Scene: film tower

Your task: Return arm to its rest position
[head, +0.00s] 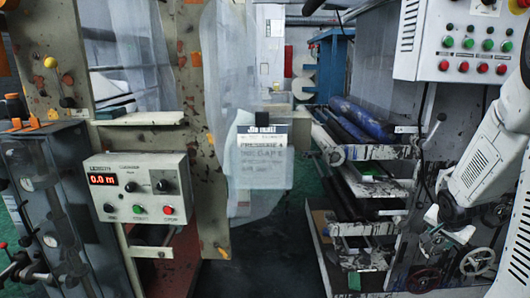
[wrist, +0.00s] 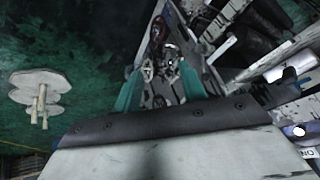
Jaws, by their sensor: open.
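My white arm (head: 487,165) comes in from the right edge of the head view and slopes down to the left, in front of the machine rack on that side. Its end is small and cluttered there, so its jaws are hard to make out. In the wrist view my gripper (wrist: 161,68) shows as two teal fingers set apart, with a wide gap between them. I see nothing held in the gap; metal machine parts show beyond it.
A control box (head: 138,188) reading 0.0 m is at left. A hanging sign (head: 262,158) is in the middle. A button panel (head: 465,42) is upper right. Handwheels (head: 478,261) and blue rolls (head: 362,118) are at right. Dark floor (head: 262,262) at centre looks clear.

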